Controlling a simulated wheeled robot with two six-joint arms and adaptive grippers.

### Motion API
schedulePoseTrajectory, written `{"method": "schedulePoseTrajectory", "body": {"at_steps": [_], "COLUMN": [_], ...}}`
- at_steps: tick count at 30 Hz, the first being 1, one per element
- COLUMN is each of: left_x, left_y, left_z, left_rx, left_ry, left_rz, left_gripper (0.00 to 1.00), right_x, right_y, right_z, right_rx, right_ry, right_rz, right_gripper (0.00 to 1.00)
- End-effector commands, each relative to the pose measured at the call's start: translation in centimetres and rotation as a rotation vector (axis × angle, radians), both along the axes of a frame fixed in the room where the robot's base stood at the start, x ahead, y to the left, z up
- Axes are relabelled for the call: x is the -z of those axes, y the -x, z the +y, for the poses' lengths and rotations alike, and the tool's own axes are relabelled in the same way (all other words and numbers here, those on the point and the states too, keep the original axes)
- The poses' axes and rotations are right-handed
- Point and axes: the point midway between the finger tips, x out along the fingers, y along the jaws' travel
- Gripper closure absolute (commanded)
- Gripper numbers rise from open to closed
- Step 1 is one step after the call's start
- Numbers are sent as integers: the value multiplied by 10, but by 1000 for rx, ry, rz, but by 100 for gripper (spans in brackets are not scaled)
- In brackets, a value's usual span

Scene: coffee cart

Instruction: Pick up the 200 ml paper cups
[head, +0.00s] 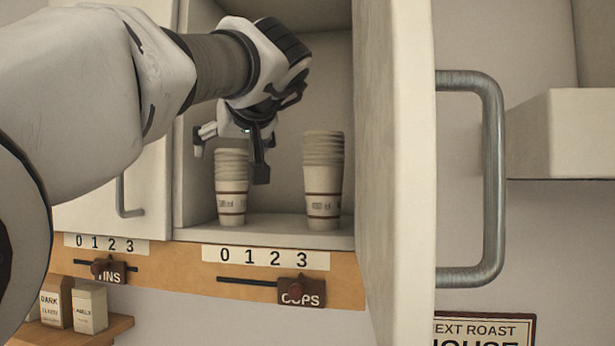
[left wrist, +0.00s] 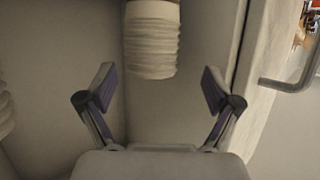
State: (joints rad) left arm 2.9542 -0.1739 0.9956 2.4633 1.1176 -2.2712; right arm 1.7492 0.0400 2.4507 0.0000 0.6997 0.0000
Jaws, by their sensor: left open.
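Two stacks of white paper cups with brown bands stand upright, rims up, on the cabinet floor. The left stack (head: 231,187) is shorter and the right stack (head: 323,181) is taller. The print on them is too small to read, so I cannot tell which is 200 ml. My left gripper (head: 232,157) is inside the cabinet near the top of the left stack, with its fingers apart. In the left wrist view, the open gripper (left wrist: 158,84) is empty. One stack (left wrist: 152,40) shows ahead between the fingers, and another stack (left wrist: 4,112) is cut off at the left edge.
The open cabinet door (head: 395,150) with its metal handle (head: 490,180) stands close to the right stack. A rail below has a CUPS slider (head: 301,292) and a 0–3 scale (head: 266,257). Small boxes (head: 89,308) sit on a shelf at lower left.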

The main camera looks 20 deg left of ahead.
Motion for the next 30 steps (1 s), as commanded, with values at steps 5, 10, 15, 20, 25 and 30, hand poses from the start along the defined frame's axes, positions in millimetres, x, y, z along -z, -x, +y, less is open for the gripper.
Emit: {"method": "schedulePoseTrajectory", "body": {"at_steps": [5,10,15,20,25,30], "left_x": [3,10,10,10,11,9], "left_y": [-17,-19,-19,-19,-19,-18], "left_z": [14,16,16,16,16,16], "left_rx": [-2,-1,-1,0,-1,-1], "left_ry": [0,0,0,-1,-1,1], "left_rz": [6,2,2,2,3,3], "left_gripper": [10,10,42,99,100,100], "right_x": [-34,-31,-30,-31,-31,-29], "right_y": [-1,-1,0,0,-1,-1], "right_z": [0,0,0,0,0,0], "right_rx": [0,0,0,0,0,0], "right_ry": [0,0,0,0,0,0], "right_rz": [-2,-2,-2,-2,-2,-2], "right_gripper": [60,60,60,60,60,60]}}
